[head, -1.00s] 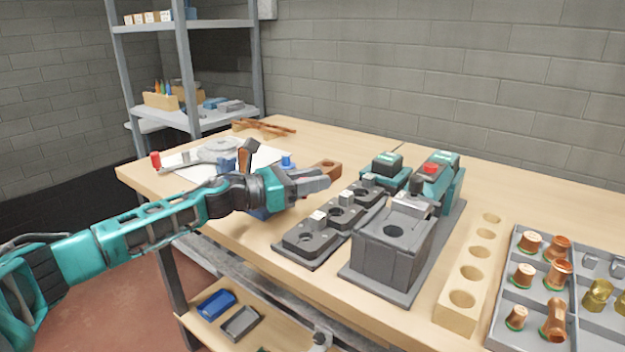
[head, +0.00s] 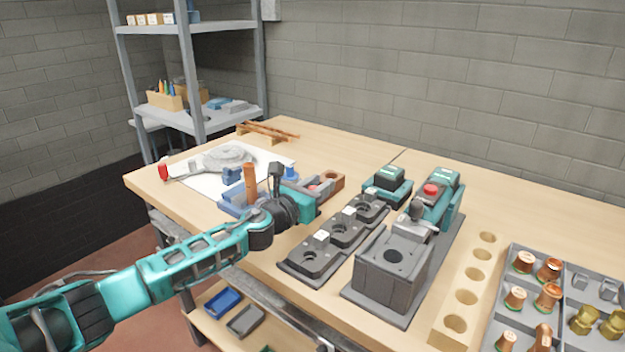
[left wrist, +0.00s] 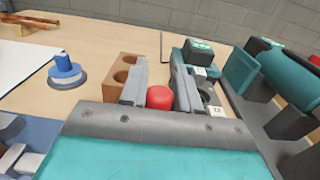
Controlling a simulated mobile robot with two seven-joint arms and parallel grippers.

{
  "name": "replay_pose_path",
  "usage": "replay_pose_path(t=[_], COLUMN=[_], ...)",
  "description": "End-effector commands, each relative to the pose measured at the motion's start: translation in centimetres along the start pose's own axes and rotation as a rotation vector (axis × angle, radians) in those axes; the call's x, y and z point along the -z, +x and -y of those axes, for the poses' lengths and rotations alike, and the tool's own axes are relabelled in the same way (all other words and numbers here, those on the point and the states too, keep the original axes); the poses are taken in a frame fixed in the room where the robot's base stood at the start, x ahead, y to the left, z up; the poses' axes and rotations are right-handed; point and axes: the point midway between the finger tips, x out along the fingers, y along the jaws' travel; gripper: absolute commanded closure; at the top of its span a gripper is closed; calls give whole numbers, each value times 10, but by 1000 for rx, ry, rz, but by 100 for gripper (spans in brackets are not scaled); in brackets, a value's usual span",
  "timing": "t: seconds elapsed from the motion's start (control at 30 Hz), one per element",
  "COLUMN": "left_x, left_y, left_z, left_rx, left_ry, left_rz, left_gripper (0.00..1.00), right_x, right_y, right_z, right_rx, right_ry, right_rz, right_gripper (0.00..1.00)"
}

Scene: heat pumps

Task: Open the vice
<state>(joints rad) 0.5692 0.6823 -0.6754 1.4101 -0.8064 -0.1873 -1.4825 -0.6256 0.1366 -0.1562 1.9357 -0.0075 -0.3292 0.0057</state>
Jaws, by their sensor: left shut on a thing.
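The blue vice (head: 232,197) sits near the table's left front edge, partly hidden behind my left gripper. An upright copper-coloured tube (head: 250,180) stands at it. My left gripper (head: 314,188) is to the right of the vice's body. Its grey fingers (left wrist: 160,86) are closed around a round red knob (left wrist: 159,98). What the knob joins to is hidden by the gripper. My right gripper is not in view.
A brown block with holes (head: 332,179) stands just beyond the fingers. A blue stepped piece (left wrist: 65,70) is close by. To the right are a dark fixture (head: 320,258), a grey press (head: 392,275), a wooden hole rack (head: 466,297) and a fittings tray (head: 510,262).

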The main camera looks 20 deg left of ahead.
Motion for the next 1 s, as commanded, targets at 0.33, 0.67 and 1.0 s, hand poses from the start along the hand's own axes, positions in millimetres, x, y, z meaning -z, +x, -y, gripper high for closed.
replay_pose_path(t=[0.33, 0.67, 1.0], left_x=[-2, -1, -1], left_y=[8, 9, 9], left_z=[-10, -12, -12], left_rx=[-131, -148, -146], left_ry=[1, 1, 1], left_rz=[2, 3, 2], left_gripper=[100, 100, 52], right_x=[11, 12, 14], right_y=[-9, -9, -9], right_z=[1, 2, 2], right_rx=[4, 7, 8], right_ry=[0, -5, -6], right_rz=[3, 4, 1], right_gripper=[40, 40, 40])
